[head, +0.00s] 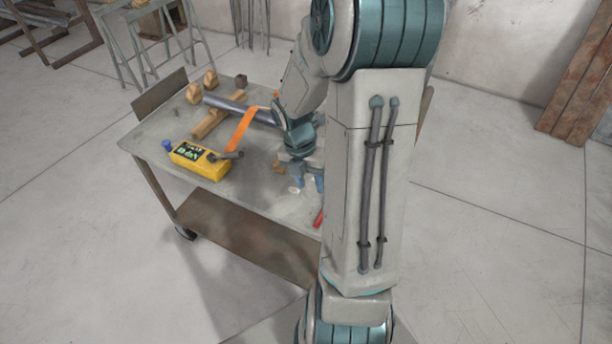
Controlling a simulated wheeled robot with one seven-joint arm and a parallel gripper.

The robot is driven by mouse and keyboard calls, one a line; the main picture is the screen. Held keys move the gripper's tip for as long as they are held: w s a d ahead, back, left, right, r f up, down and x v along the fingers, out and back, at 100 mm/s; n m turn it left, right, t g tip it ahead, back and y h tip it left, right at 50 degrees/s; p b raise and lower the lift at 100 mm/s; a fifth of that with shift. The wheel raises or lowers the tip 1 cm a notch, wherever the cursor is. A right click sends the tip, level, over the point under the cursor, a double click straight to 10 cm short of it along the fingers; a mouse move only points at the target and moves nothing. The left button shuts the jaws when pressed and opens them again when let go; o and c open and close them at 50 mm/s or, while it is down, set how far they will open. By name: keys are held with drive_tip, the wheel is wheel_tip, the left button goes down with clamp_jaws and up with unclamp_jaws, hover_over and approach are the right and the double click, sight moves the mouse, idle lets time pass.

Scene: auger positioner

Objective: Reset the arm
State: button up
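My gripper (302,176) shows in the head view just left of my upright arm link. It points down over the right part of the cart's tabletop (255,195). Its fingers are small and partly hidden, so I cannot tell whether they are open or shut, or whether they touch the top. My arm (365,180) rises in front of the cart, bends at the top and reaches back down to the left. It hides the cart's right end.
A yellow device (203,160) with a dark display lies at the cart's front left. Behind it are a grey tube (228,107), an orange strip (240,132) and wooden blocks (193,94). A red item (319,217) lies near my arm. Open floor (490,260) extends right.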

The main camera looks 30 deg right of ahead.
drive_tip(key=s+a+r+m+t, duration=0.1)
drive_tip(key=s+a+r+m, duration=0.2)
drive_tip(key=m, duration=0.5)
drive_tip(key=s+a+r+m+t, duration=0.2)
drive_tip(key=s+a+r+m, duration=0.1)
drive_tip(key=a+r+m, duration=0.3)
drive_tip(key=s+a+r+m+t+y, duration=0.1)
drive_tip(key=s+a+r+m, duration=0.2)
drive_tip(key=r+m, duration=0.3)
drive_tip(key=a+m, duration=0.1)
drive_tip(key=m, duration=0.3)
drive_tip(key=shift+s+a+r+m+t, duration=0.15)
drive_tip(key=shift+a+r+m+t, duration=0.15)
drive_tip(key=shift+a+t, duration=0.1)
